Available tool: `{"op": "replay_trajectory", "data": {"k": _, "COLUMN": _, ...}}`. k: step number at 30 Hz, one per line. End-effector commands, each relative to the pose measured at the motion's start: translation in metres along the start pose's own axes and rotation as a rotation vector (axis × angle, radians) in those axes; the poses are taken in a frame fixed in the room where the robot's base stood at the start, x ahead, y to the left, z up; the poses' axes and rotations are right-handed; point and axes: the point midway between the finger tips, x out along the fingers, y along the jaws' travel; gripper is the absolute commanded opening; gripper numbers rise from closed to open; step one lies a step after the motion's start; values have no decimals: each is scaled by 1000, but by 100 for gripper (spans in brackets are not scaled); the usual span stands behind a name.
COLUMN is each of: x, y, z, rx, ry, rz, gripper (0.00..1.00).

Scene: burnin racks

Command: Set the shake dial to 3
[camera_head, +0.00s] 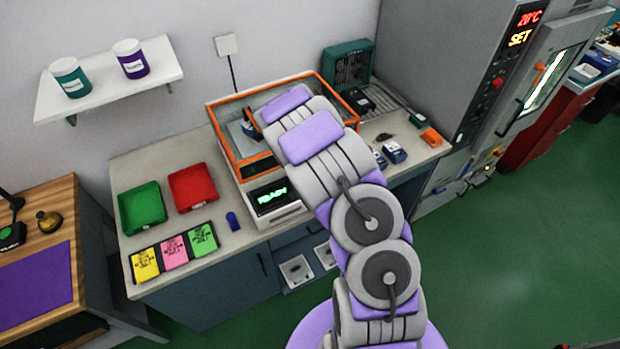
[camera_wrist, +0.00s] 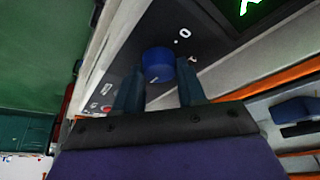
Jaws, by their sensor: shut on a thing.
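The shake dial (camera_wrist: 157,62) is a round blue knob on a dark panel in the wrist view. A small white mark shows on its near side, and a white "0" is printed beyond it. My gripper (camera_wrist: 159,84) has one dark finger on each side of the knob and is shut on it. Which number the dial points to cannot be read. In the head view, my arm hides the dial and my fingers. The machine's display (camera_head: 270,197) there reads "READY" in green, below an orange-framed clear lid (camera_head: 228,140).
Left of the machine, the bench holds a green tray (camera_head: 142,208), a red tray (camera_head: 193,188), several coloured cards (camera_head: 174,252) and a blue cylinder (camera_head: 232,221). Small blue items (camera_head: 394,153) lie right of my arm. A tall grey cabinet (camera_head: 440,70) stands at the right.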

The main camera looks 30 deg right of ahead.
Motion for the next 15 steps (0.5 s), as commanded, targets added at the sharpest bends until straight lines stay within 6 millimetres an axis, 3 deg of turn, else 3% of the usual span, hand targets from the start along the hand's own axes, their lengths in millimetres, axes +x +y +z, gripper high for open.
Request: {"op": "replay_trajectory", "data": {"k": 15, "x": 0, "y": -1, "z": 1, "rx": 56, "ry": -3, "rz": 23, "gripper": 9}}
